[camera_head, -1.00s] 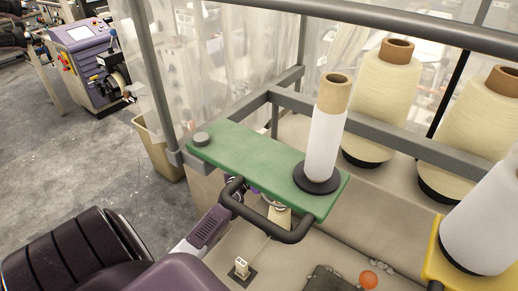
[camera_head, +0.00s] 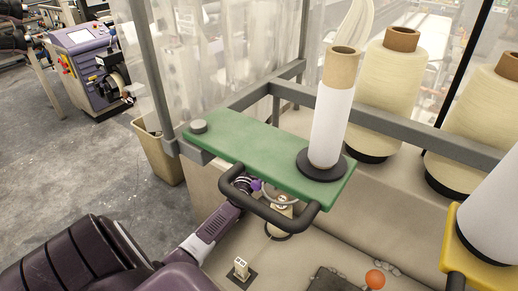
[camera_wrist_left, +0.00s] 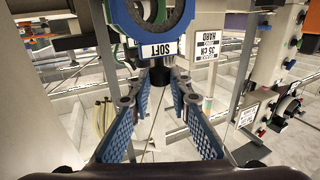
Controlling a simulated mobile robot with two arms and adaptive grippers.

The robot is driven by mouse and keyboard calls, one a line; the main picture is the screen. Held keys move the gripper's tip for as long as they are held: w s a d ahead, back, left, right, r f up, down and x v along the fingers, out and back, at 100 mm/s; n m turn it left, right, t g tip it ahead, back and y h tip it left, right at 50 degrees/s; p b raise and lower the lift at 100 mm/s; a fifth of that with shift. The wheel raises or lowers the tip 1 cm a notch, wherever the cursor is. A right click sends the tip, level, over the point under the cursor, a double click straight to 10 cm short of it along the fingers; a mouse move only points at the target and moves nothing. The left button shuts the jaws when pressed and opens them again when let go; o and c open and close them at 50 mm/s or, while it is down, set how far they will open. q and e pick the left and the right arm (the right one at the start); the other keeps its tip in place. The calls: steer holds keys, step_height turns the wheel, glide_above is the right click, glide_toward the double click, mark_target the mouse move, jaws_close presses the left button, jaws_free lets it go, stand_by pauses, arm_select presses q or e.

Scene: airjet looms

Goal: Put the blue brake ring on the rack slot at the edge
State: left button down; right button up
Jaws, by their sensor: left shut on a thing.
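The blue brake ring (camera_wrist_left: 151,14) shows at the top of the left wrist view, cut off by the frame edge, with a white "SOFT" label below its opening. My left gripper (camera_wrist_left: 160,78) has blue-padded fingers that converge on a dark piece just below this label, shut on the ring's lower part. In the head view my left gripper (camera_head: 252,188) is partly hidden behind a black handle at the green board. A pale curved part shows beside it; I cannot tell whether it is the ring. The rack slot cannot be made out surely. My right gripper is not in view.
A "35 CN HARD" label (camera_wrist_left: 207,48) is close right of the ring. The green board (camera_head: 240,140) carries a white bobbin (camera_head: 331,120); its black handle (camera_head: 270,212) crosses before my gripper. Yarn cones (camera_head: 385,95) stand right. An orange knob (camera_head: 375,279) is at lower right.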

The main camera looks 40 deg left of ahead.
arm_select(q)
steer(key=c, duration=1.8)
jaws_free()
steer(key=shift+f, duration=0.1)
steer(key=p+v, duration=0.3)
steer(key=v, duration=0.4)
steer(key=shift+s+p, duration=0.25)
steer(key=shift+p, duration=0.05)
steer(key=shift+d, duration=0.1)
